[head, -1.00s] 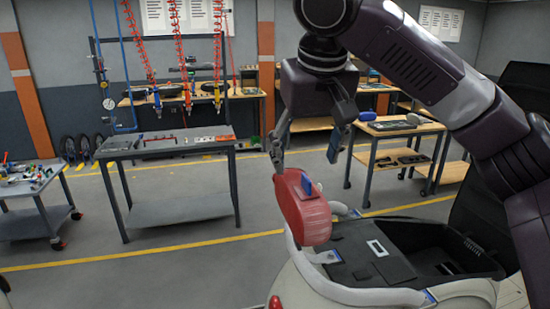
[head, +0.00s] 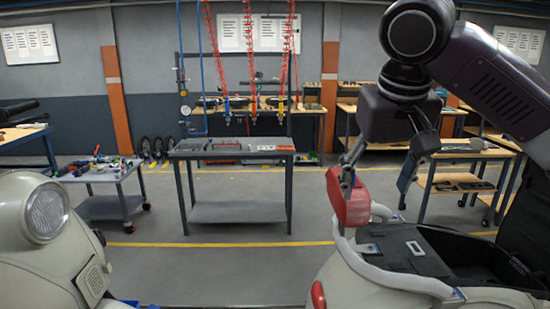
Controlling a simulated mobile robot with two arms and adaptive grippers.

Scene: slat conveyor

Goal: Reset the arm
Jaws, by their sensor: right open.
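My right gripper (head: 379,178) hangs fingers-down at the right of the head view. Its fingers are spread apart with nothing between them. Its left finger overlaps a red rounded piece (head: 348,208) in the picture; I cannot tell whether they touch. The red piece sits at the end of the cream scooter body (head: 345,270), next to the grey rail. My left gripper is not in view.
A second cream scooter body (head: 38,250) with a round headlamp stands at the left. A grey workbench (head: 235,150) and a small tool cart (head: 105,180) stand behind. Wooden tables (head: 455,182) are at the right. Floor between the scooters is clear.

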